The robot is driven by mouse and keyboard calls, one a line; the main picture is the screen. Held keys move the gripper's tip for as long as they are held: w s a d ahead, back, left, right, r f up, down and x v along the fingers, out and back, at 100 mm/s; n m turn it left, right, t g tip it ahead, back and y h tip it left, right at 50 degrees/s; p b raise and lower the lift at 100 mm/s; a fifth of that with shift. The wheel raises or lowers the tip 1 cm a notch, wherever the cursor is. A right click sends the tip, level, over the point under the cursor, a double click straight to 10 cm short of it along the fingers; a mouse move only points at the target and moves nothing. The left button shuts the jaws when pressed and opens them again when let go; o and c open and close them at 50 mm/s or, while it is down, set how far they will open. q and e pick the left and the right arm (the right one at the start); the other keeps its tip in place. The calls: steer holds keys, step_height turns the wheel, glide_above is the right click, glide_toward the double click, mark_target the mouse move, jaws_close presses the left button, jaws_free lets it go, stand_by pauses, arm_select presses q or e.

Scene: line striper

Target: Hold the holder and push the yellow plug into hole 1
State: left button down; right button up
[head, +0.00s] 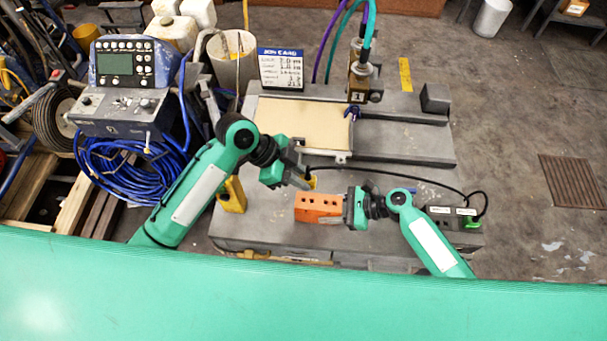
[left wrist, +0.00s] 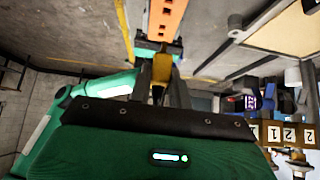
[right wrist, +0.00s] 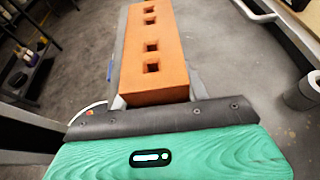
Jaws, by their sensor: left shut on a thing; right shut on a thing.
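The orange holder (head: 318,206) is a long block with a row of square holes in its top. It sits low over the front of the grey bench. My right gripper (head: 343,209) is shut on its right end. In the right wrist view the holder (right wrist: 153,65) runs away from the fingers, with several holes open and empty. My left gripper (head: 303,181) is shut on the yellow plug (head: 313,182), just above and behind the holder's left part, apparently apart from it. I cannot read hole numbers.
A tan board (head: 303,122) lies on the grey bench (head: 400,180) behind the grippers. A black cable (head: 420,181) curves across the bench to a box at the right. A yellow block (head: 231,195) stands left, near my left arm. Blue hose (head: 125,165) is coiled further left.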

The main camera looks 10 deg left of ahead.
arm_select(q)
steer(key=shift+f, duration=2.8)
steer(key=shift+f, duration=1.45)
steer(key=c, duration=0.9)
jaws_free()
steer(key=shift+r, duration=0.1)
steer(key=shift+v, duration=3.45)
arm_select(e)
steer(key=o, duration=1.4)
steer(key=shift+d, duration=0.15)
